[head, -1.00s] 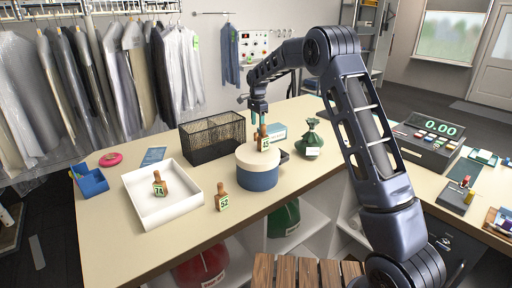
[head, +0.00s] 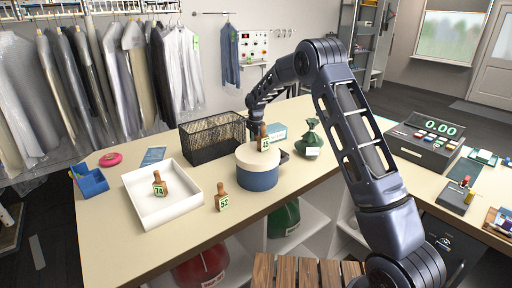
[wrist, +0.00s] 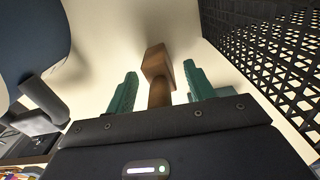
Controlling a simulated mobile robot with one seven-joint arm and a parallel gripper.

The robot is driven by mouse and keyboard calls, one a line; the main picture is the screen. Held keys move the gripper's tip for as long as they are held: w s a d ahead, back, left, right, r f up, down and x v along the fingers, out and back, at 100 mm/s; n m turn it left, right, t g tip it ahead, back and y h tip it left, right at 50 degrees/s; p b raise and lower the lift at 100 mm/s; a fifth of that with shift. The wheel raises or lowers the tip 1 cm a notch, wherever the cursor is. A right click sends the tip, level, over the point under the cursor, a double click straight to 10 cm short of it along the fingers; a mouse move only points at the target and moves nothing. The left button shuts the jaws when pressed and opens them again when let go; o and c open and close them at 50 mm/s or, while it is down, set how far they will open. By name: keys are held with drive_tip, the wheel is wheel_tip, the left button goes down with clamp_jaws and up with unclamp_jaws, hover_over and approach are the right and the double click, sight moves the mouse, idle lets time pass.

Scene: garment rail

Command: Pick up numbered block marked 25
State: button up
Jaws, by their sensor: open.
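My gripper (wrist: 159,72) is open, with one green finger on each side of the wooden block (wrist: 157,64) in the wrist view. Gaps show between the block and both fingers. In the head view my gripper is just behind the block, and its fingertips are mostly hidden.
Block 74 (head: 159,184) is in a white tray (head: 141,213); block 52 (head: 222,197) stands on the counter. A light-blue box (head: 276,130) and green sack (head: 309,139) are to the right.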

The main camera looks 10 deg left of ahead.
drive_tip(key=shift+f, duration=0.1)
drive_tip(key=shift+c, duration=0.4)
clamp_jaws()
